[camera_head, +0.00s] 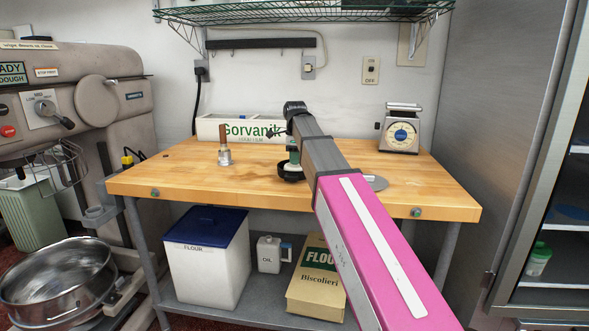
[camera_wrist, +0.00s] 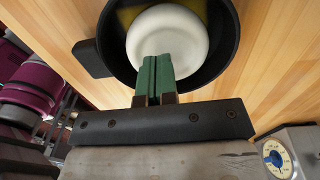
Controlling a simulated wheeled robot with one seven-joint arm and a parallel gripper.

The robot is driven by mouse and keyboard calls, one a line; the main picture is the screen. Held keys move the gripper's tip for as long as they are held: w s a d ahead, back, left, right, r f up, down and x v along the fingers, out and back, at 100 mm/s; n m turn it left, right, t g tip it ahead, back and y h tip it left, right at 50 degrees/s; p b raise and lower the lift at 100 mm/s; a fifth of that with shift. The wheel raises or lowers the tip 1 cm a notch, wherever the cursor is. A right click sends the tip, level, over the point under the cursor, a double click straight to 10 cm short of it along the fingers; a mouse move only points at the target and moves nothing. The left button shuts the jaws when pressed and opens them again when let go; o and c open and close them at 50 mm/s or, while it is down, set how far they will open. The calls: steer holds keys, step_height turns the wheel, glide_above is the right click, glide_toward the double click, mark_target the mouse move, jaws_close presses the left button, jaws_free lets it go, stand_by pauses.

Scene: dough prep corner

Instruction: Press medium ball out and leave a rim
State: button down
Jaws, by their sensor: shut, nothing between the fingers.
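The dough ball (camera_wrist: 167,45) is a pale, smooth, rounded disc inside a black round pan (camera_wrist: 232,40) in the wrist view. The pan (camera_head: 291,175) also shows in the head view, on the wooden table, partly hidden by my arm. My gripper (camera_wrist: 155,62) has green fingers that are shut together and empty. Its fingertips overlap the near edge of the dough in the wrist view, and I cannot tell whether they touch it. The head view shows my gripper (camera_head: 293,155) over the pan.
A scale (camera_head: 401,132) stands at the table's back right and a Gorvanik box (camera_head: 222,128) at the back. A metal tool with a wooden handle (camera_head: 224,150) stands left of the pan. A grey disc (camera_head: 378,183) lies right of my arm. The table's front left (camera_head: 190,178) is clear.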

mark_target(293, 169)
steer(key=shift+f, duration=0.55)
steer(key=shift+f, duration=0.2)
stand_by(1.7)
stand_by(0.7)
steer(key=shift+r, duration=1.5)
steer(key=shift+w+a+r, duration=0.15)
steer(key=shift+w+r, duration=0.1)
steer(key=shift+r, duration=0.35)
steer(key=shift+w+a+r, duration=0.15)
steer(key=shift+w+r, duration=0.1)
steer(key=shift+r, duration=0.3)
steer(key=shift+f, duration=0.2)
steer(key=shift+f, duration=2.45)
